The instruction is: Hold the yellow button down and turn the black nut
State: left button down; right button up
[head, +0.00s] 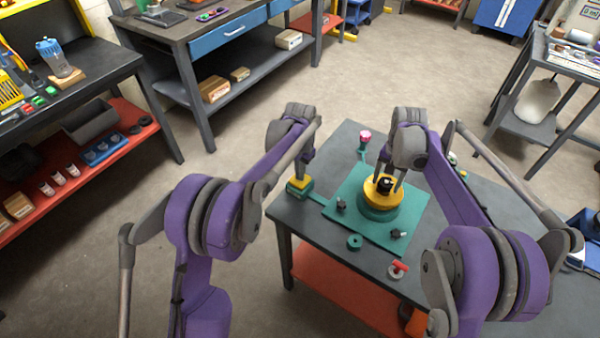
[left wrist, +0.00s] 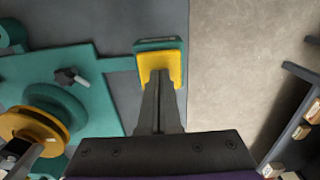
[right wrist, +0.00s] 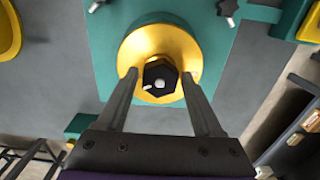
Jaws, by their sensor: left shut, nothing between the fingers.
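The yellow button (head: 297,187) sits on a small green base at the left edge of the table. It also shows in the left wrist view (left wrist: 152,68). My left gripper (head: 301,178) is shut and empty, its fingertips at the button and appearing to touch it; how far it is pressed I cannot tell. The black nut (head: 385,184) stands in the middle of a yellow disc (head: 373,196) on a round green base. In the right wrist view the nut (right wrist: 160,77) is hexagonal with a pale centre. My right gripper (right wrist: 165,82) is open, one finger each side of the nut, with visible gaps.
The green plate (head: 340,196) carries dark-handled clamps (head: 341,205). A pink-topped post (head: 365,136) stands behind the disc. A green ring (head: 354,242) and a red-handled part (head: 398,268) lie towards the front. The table's left edge is close to the button.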

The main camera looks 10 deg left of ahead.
jog(key=c, duration=0.8)
jog(key=m, duration=0.7)
jog(key=shift+m, duration=0.3)
jog(key=m, duration=0.7)
jog(key=o, duration=1.4)
pick_arm(q)
notch_tip(320, 180, up, 8)
pick_arm(e)
jog(key=shift+r, duration=0.1)
